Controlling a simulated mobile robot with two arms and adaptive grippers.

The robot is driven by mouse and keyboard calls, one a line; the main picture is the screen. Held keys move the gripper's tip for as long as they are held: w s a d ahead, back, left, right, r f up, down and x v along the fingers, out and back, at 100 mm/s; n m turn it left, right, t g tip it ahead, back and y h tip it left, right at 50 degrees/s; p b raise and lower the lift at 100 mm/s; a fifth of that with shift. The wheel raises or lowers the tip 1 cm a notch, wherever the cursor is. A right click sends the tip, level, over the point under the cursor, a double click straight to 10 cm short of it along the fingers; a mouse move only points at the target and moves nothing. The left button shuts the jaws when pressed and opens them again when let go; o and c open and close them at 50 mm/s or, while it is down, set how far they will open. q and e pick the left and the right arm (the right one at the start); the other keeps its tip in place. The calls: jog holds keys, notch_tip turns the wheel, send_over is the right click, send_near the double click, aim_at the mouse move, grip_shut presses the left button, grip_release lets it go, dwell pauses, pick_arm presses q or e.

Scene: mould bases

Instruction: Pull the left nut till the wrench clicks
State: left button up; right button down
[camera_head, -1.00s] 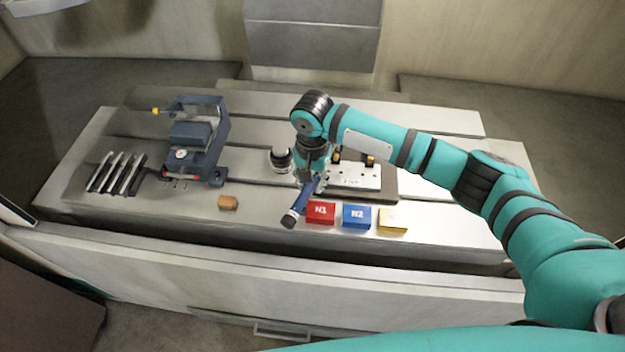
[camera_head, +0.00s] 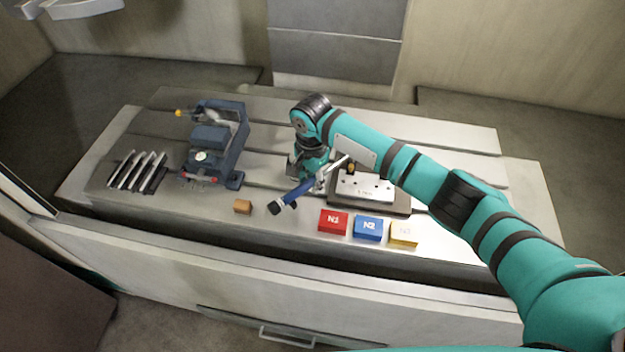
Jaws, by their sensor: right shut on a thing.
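My right gripper (camera_head: 317,181) is shut on a wrench with a blue handle (camera_head: 296,193) and a black end. The handle points to the lower left, above the table's front part. A bright metal shaft (camera_head: 338,169) runs from the gripper to the upper right, over the pale mould plate (camera_head: 366,188). A dark fitting with a yellowish part (camera_head: 351,168) stands at the plate's back edge. The left nut and the wrench's head cannot be made out behind my right arm. My left gripper is not in view.
Red N1 (camera_head: 333,222), blue N2 (camera_head: 368,229) and yellow (camera_head: 404,235) blocks lie in front of the plate. A blue-grey device (camera_head: 214,142) and several metal bars (camera_head: 137,171) stand further left.

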jog(key=shift+w+a+f+m, duration=0.1)
jog(key=shift+w+a+m, duration=0.15)
jog(key=shift+m, duration=0.15)
jog(key=shift+w, duration=0.1)
dwell(0.3)
